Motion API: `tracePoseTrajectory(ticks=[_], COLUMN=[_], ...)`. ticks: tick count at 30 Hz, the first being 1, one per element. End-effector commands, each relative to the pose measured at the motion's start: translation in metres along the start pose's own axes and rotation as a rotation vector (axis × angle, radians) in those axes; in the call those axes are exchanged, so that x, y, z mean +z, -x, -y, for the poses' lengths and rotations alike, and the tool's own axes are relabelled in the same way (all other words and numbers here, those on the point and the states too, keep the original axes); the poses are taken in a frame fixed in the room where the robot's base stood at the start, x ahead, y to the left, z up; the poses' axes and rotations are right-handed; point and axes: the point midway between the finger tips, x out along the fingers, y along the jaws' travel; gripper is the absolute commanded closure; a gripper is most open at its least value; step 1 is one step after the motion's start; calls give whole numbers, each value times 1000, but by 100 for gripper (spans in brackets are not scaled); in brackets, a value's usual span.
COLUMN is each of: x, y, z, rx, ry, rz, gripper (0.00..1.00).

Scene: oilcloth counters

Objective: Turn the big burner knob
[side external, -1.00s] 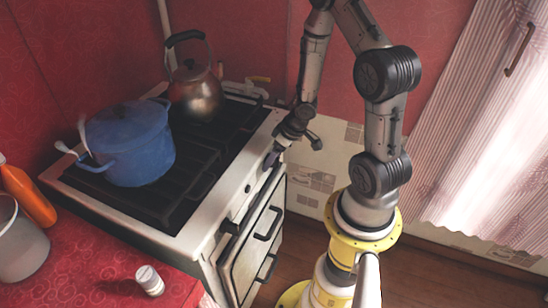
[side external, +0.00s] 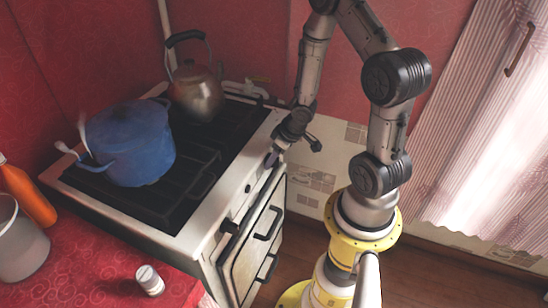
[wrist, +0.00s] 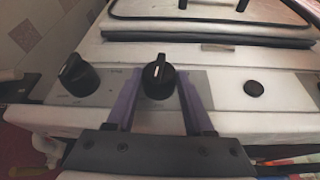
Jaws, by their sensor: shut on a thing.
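In the wrist view, a black burner knob (wrist: 159,84) with a white mark sits on the white stove front. The mark stands nearly upright. The purple fingers of my gripper (wrist: 157,77) are shut on this knob, one on each side. A second black knob (wrist: 78,76) stands to the left, apart from the fingers, and looks larger in this view. I cannot tell for sure which one is the big burner knob. In the side view, my gripper (side external: 271,159) reaches the front panel of the stove (side external: 222,212), where the held knob is hidden.
A small round black button (wrist: 254,88) is right of the held knob. A blue pot (side external: 132,146) and a kettle (side external: 196,92) stand on the stovetop. Oven door handles (side external: 268,224) stick out below the panel. A red-covered counter (side external: 95,268) is at the front left.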

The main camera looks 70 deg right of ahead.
Motion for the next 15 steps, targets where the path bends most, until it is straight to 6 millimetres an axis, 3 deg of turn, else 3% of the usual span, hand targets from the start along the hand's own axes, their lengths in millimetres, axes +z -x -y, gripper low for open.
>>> tracePoseTrajectory(ticks=[15], x=[-4], y=[2], z=[-1], rx=[140], ry=[54], rz=[-23], gripper=[100])
